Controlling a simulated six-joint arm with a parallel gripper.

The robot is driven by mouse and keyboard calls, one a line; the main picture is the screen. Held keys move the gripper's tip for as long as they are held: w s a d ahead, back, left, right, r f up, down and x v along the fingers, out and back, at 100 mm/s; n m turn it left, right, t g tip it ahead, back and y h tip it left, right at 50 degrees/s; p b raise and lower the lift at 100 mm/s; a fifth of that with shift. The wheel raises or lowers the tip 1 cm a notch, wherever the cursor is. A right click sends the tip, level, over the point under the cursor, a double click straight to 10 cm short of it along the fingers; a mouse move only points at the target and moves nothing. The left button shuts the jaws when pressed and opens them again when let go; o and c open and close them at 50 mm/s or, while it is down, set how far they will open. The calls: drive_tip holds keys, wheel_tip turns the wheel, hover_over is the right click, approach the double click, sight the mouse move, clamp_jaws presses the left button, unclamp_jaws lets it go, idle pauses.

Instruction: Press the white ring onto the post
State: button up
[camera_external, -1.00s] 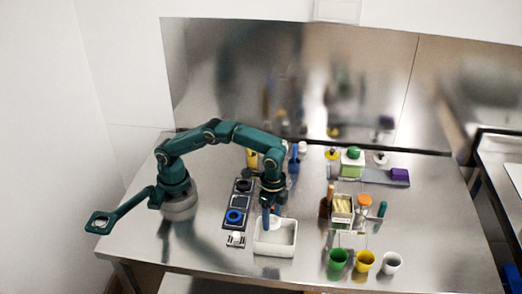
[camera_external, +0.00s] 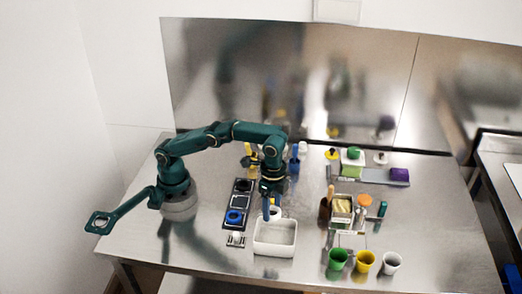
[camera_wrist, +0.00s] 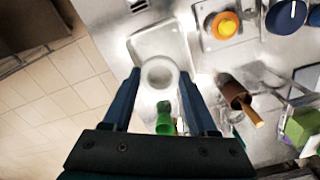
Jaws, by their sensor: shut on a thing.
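My gripper (camera_external: 270,208) is shut on the white ring (camera_wrist: 160,72), which sits between its two fingertips in the wrist view. In the external view the ring (camera_external: 275,213) is above the back edge of the white bin (camera_external: 275,250). The bin also shows behind the ring in the wrist view (camera_wrist: 140,42).
Green (camera_external: 338,260), yellow (camera_external: 365,262) and white (camera_external: 391,263) cups stand at the front right. Brushes and a small box (camera_external: 342,210) stand behind them. The table's front left is clear.

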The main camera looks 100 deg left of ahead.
drive_tip(key=shift+w, duration=0.1)
drive_tip(key=a+m, duration=0.2)
drive_tip(key=a, duration=0.2)
drive_tip(key=a+f+m, duration=0.1)
drive_tip(key=a+m, duration=0.1)
drive_tip(key=a, duration=0.2)
drive_tip(key=s+a+m, duration=0.1)
drive_tip(key=a+m, duration=0.1)
drive_tip(key=a, duration=0.2)
drive_tip(key=shift+f, duration=0.35)
drive_tip(key=shift+a, duration=0.3)
drive_tip(key=shift+f, duration=2.6)
drive_tip(key=shift+f, duration=0.7)
